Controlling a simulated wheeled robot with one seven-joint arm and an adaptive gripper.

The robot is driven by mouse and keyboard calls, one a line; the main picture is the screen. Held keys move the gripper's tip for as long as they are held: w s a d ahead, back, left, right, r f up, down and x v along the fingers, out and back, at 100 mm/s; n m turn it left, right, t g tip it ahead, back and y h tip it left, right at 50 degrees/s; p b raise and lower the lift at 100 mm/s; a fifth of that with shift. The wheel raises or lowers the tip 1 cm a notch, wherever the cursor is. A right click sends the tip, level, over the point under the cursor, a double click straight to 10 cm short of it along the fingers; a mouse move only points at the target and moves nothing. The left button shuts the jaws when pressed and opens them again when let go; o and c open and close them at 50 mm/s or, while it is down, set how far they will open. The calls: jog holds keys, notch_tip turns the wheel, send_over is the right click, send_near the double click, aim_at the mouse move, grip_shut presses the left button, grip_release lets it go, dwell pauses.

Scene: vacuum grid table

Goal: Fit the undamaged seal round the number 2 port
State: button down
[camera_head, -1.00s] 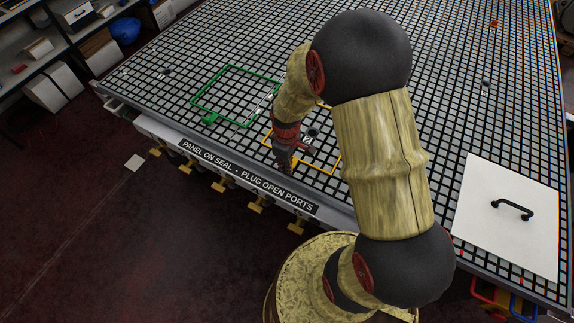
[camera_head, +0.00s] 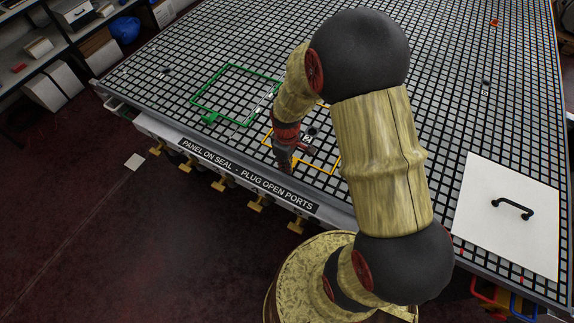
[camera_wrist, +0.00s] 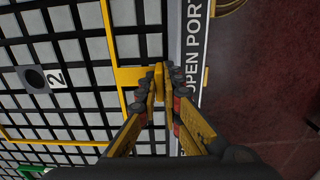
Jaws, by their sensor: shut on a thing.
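The yellow seal (camera_head: 327,171) is a thin square frame with a tab near the table's front edge. My gripper (camera_head: 287,168) is shut on that tab, as the wrist view (camera_wrist: 157,82) also shows. The number 2 port (camera_wrist: 35,79) is a dark round hole beside a "2" label, within the yellow outline. My arm hides part of the seal in the head view. I cannot tell whether it lies fully flat. A green seal (camera_head: 200,90) with a tab lies farther left on the grid. I cannot make out damage on either seal.
The gridded table (camera_head: 450,60) has a front edge labelled "PANEL ON SEAL - PLUG OPEN PORTS" (camera_head: 250,178). A white panel (camera_head: 485,235) with a black handle lies at the right. Several yellow clamps hang below the front edge. The far grid is mostly clear.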

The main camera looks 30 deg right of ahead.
jog(key=c, duration=1.9)
grip_release()
notch_tip(320, 180, up, 12)
jog(key=shift+a, duration=0.1)
